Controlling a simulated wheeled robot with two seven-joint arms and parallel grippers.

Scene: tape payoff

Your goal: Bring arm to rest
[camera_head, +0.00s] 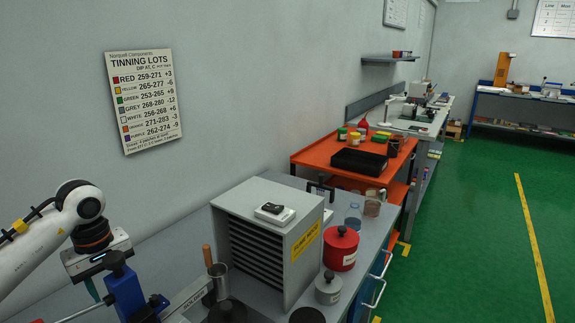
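My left arm comes in from the left edge. Its wrist ends in a grey gripper (97,258) at the lower left, above the near end of the workbench. A blue clamp-like fixture (126,294) stands close to the gripper, overlapping it in the picture. The fingertips cannot be made out, so I cannot tell whether the gripper is open or touches the fixture. My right gripper is not in view.
A grey slatted cabinet (302,268) stands on the grey bench, with a red canister (341,248) and a grey weight-like pot (328,288) beside it. A metal cup (218,281) stands left of the cabinet. Beyond is an orange cart (315,158). The green floor at right is clear.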

